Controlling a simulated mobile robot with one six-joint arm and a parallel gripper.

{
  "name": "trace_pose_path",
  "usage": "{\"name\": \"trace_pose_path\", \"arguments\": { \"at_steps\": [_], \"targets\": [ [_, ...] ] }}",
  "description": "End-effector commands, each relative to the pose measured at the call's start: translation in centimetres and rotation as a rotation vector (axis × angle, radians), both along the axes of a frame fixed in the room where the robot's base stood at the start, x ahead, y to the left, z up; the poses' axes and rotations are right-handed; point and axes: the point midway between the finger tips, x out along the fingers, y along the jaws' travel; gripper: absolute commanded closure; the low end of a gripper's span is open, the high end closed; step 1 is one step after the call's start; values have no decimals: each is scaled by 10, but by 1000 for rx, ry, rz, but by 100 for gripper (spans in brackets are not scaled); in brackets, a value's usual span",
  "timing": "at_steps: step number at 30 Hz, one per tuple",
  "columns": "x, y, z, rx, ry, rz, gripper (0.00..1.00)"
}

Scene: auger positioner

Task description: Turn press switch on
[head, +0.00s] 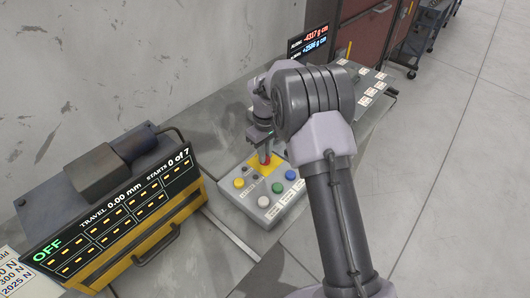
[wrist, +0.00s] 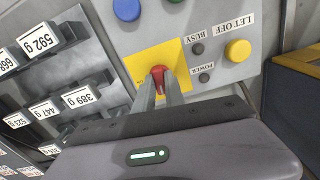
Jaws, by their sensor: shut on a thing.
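The press switch looks to be the red knob (wrist: 157,70) on a yellow plate (wrist: 143,58) of the grey control box. In the head view the red knob (head: 265,159) shows just below my gripper (head: 262,148), which points down at the box (head: 250,210). In the wrist view my gripper (wrist: 161,80) has its two fingers shut on the red knob, hiding part of it. A small mark on the plate is too small to read. The display (head: 110,215) at the left reads OFF, travel 0.00 mm, starts 0 of 7.
Labelled weights (wrist: 40,39) stand close to the left in the wrist view.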

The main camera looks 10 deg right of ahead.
Motion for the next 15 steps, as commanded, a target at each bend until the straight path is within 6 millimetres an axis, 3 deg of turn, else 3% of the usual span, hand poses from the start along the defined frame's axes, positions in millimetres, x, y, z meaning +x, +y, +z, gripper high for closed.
{"name": "trace_pose_path", "arguments": {
  "at_steps": [15],
  "targets": [
    [0, 0, 1, 0, 0, -464, 100]
  ]
}}
